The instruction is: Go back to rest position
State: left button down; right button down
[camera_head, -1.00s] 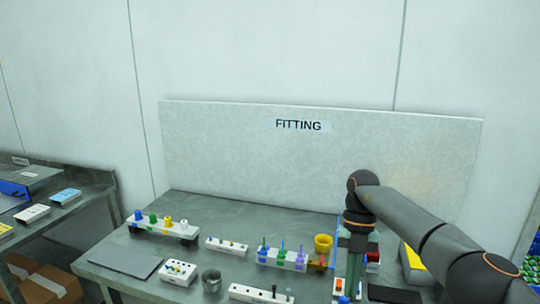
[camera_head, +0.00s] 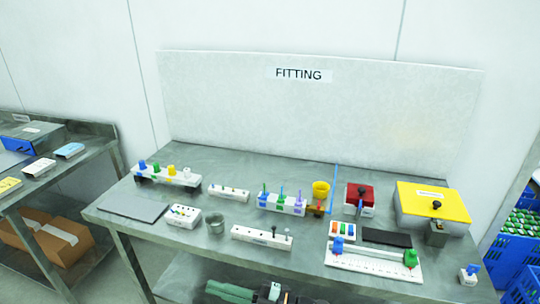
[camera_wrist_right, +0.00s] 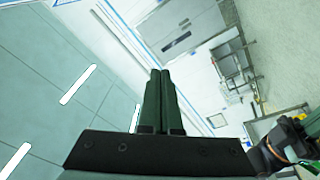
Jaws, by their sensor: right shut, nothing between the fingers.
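My right gripper (camera_head: 210,290) shows at the bottom edge of the head view, in front of and below the table's front edge, its green fingers pointing left. In the right wrist view the two green fingers (camera_wrist_right: 161,100) lie side by side, shut and with nothing between them. The gripper is clear of the things on the table. My left gripper is in neither view.
Blue crates (camera_head: 525,285) stand at the right. Another bench (camera_head: 60,172) is at the left.

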jog(key=s+d+f+m+t+h, duration=0.1)
jog(key=d+f+m+t+h, duration=0.5)
jog(key=m, duration=0.3)
jog(key=s+d+f+m+t+h, duration=0.1)
jog(key=d+f+m+t+h, duration=0.4)
jog(key=d+m, duration=0.4)
jog(key=s+d+f+m+g+h, duration=0.5)
jog(key=s+d+f, duration=0.4)
jog(key=s+d, duration=0.3)
jog(key=s+h, duration=0.1)
jog(key=s, duration=0.2)
jog(key=shift+f+m+g, duration=0.2)
jog(key=shift+m+g, duration=0.1)
jog(key=shift+g, duration=0.1)
jog(key=shift+w+d, duration=0.1)
